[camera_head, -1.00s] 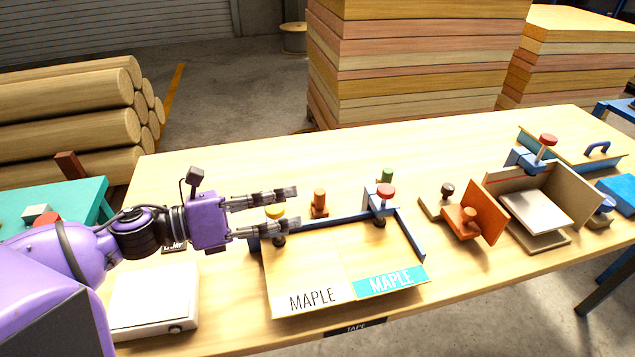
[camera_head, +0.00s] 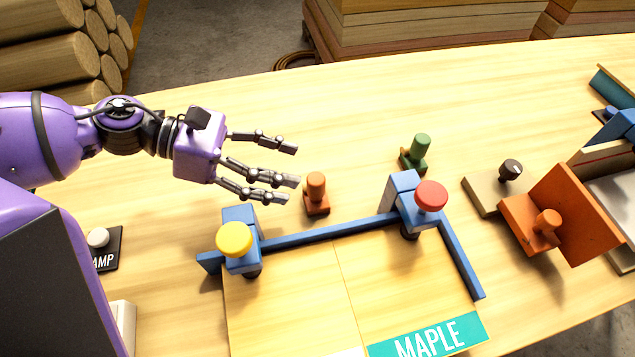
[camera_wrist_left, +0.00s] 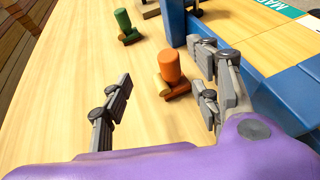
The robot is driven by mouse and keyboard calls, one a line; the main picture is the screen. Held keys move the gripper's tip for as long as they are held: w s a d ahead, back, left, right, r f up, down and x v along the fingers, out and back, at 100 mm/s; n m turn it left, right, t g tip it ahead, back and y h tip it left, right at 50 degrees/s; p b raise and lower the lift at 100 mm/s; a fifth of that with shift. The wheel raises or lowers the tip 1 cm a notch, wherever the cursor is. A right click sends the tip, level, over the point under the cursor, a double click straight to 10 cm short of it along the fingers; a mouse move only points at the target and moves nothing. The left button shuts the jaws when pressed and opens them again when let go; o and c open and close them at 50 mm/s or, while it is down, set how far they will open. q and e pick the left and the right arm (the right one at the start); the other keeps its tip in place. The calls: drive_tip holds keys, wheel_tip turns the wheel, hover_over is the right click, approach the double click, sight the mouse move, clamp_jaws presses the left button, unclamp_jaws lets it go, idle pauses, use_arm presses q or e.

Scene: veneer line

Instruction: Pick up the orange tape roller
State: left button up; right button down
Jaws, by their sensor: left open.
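The orange tape roller (camera_head: 317,190) stands on the table behind the blue frame, with its cylindrical handle upright. My left gripper (camera_head: 283,167) is open and empty to the left of the roller in the head view, its fingers pointing right toward it. In the left wrist view the roller (camera_wrist_left: 171,70) lies ahead, between the directions of the open fingers (camera_wrist_left: 160,105), and no finger touches it. My right gripper is not in view.
A green roller (camera_head: 417,150) stands farther right. The blue frame (camera_head: 330,231) with yellow-knobbed (camera_head: 235,239) and red-knobbed (camera_head: 430,196) clamps holds veneer sheets in front. An orange angled block (camera_head: 562,215) stands at right. The table behind the rollers is clear.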

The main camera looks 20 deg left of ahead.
sight(317, 182)
use_arm(q)
drive_tip(key=shift+d+f, duration=0.2)
drive_tip(key=shift+d, duration=0.6)
drive_tip(key=shift+w+d+f, duration=0.1)
drive_tip(key=shift+d+f, duration=0.05)
drive_tip(key=d+f+b, duration=0.1)
drive_tip(key=d+f, duration=0.1)
drive_tip(key=shift+w+d+f+b, duration=0.1)
drive_tip(key=shift+w+d+b, duration=0.2)
drive_tip(key=shift+b, duration=0.1)
drive_tip(key=shift+w+d, duration=0.15)
drive_tip(key=shift+d, duration=0.15)
drive_tip(key=shift+w+d+f, duration=0.15)
drive_tip(key=shift+d+f, duration=0.1)
drive_tip(key=shift+d, duration=0.2)
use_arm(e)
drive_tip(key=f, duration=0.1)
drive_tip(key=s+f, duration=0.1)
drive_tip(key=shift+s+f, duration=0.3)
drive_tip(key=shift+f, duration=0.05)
use_arm(q)
drive_tip(key=shift+c, duration=0.3)
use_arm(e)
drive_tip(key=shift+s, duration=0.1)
use_arm(q)
clamp_jaws()
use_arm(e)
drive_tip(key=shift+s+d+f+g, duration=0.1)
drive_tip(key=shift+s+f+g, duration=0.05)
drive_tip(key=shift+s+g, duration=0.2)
